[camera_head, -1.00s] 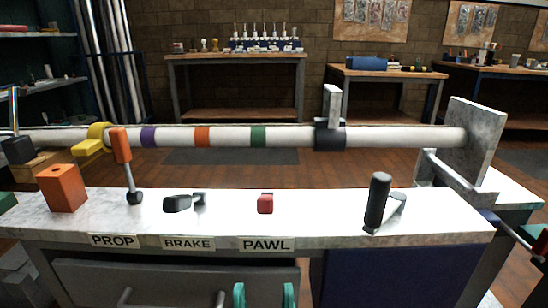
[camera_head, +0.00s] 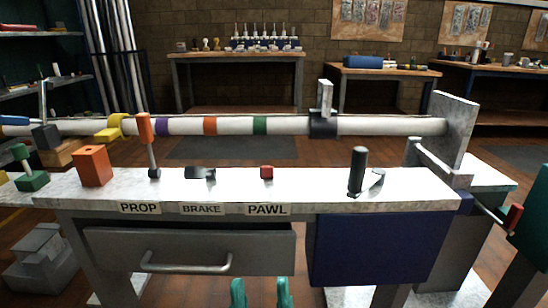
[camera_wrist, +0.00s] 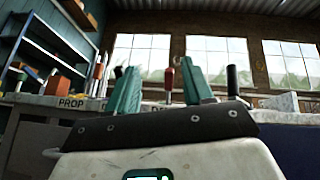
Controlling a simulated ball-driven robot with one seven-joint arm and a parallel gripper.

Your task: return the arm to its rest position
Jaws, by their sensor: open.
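My gripper (camera_head: 261,293) shows at the bottom edge of the head view as two teal fingers standing apart, with nothing between them. It is in front of the bench, below the worktop. In the wrist view my gripper (camera_wrist: 158,90) points up and toward the bench, with a clear gap between its fingers. The rest of my arm is out of the head view. The rest position itself is not marked in either view.
The bench top (camera_head: 315,185) carries an orange lever (camera_head: 147,140), an orange block (camera_head: 93,166), a red handle (camera_head: 267,172) and a black handle (camera_head: 357,170). A drawer handle (camera_head: 186,267) sticks out below. A banded white mast (camera_head: 285,125) lies behind. Floor shows around the bench.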

